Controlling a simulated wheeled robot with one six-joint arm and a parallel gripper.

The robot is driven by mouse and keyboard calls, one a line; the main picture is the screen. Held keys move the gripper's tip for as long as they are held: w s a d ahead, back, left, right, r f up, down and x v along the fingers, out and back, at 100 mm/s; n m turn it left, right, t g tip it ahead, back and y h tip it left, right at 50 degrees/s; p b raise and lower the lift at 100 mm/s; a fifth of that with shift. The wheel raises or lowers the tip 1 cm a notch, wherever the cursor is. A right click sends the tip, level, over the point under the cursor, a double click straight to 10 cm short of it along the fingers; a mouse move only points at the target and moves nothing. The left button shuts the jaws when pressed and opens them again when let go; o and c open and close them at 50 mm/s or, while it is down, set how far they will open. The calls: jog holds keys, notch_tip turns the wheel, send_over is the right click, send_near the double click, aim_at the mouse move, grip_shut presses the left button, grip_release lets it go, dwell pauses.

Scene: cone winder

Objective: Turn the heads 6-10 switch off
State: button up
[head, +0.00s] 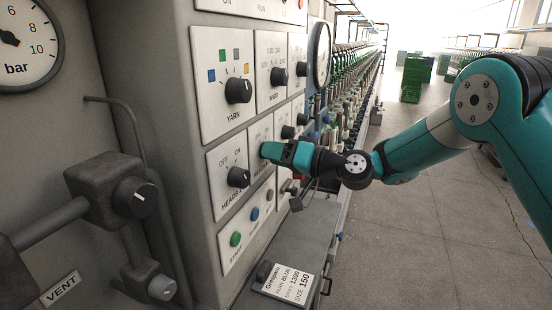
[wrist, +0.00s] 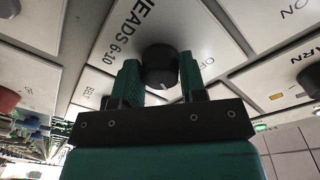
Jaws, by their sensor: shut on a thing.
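The heads 6-10 switch (wrist: 160,62) is a round black knob on a pale plate marked HEADS 6-10 in the wrist view. An OFF mark shows on the plate to the right of the knob. My gripper (wrist: 160,78) has one teal finger on each side of the knob and is shut on it. In the head view my gripper (head: 266,151) reaches the panel from the right and hides this knob.
A similar heads switch (head: 238,177) sits just left, with the yarn knob (head: 238,90) and speed knob (head: 279,76) above. Green, blue and grey buttons (head: 236,239) lie below. A grey shelf with a card (head: 287,283) juts out underneath. The aisle floor (head: 400,240) is open at right.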

jog(key=n+b, duration=0.6)
jog(key=b, duration=0.6)
jog(key=n+b, duration=0.5)
jog(key=b, duration=0.7)
jog(key=shift+w+d+f+n+y, duration=0.1)
jog(key=shift+w+f+n+y, duration=0.1)
jog(key=shift+n+y, duration=0.15)
jog(key=shift+r, duration=0.1)
jog(key=o, duration=0.9)
jog(key=b+v, duration=0.4)
jog(key=v, duration=1.3)
jog(key=shift+d, duration=0.25)
